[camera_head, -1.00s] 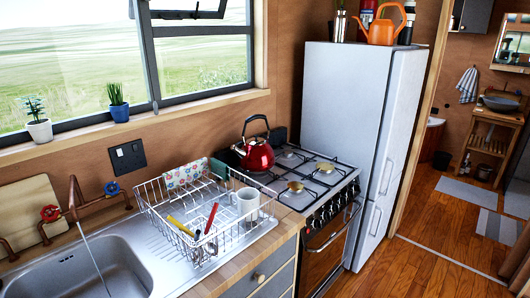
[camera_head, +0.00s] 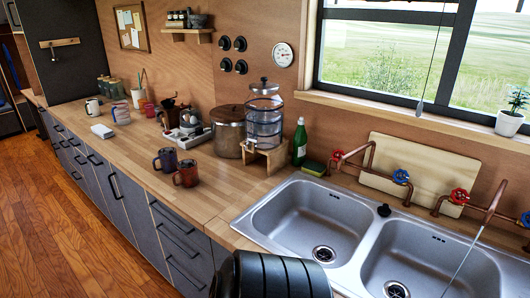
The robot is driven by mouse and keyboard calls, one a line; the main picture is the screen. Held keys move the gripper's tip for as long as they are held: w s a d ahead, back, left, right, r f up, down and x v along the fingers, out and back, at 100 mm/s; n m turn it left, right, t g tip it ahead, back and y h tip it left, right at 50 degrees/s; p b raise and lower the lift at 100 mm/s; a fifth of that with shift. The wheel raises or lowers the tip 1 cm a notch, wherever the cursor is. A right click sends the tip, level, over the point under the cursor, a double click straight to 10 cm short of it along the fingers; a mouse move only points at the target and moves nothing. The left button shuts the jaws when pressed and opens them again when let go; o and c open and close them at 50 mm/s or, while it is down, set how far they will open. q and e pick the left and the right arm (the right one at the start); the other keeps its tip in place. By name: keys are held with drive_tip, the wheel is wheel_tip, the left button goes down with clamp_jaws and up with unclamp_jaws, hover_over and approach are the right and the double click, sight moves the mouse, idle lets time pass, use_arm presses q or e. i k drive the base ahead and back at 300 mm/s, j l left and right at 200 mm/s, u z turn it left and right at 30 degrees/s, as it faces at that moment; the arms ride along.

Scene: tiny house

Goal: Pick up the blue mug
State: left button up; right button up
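The blue mug (camera_head: 166,159) stands upright on the wooden counter, left of the sink. Its colour is a dark greyish blue, and its handle points left. A reddish-brown mug (camera_head: 186,174) stands close beside it, a little nearer and to the right. Neither of my grippers can be made out in this view.
A double sink (camera_head: 318,217) is at the right. A glass dispenser (camera_head: 263,117) on a wooden stand, a lidded brown canister (camera_head: 228,131) and a green bottle (camera_head: 300,143) stand behind. A white mug (camera_head: 93,107) is farther left. Counter (camera_head: 225,186) right of the mugs is clear.

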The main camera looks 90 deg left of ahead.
sight(167, 157)
drive_tip(key=u, duration=3.5)
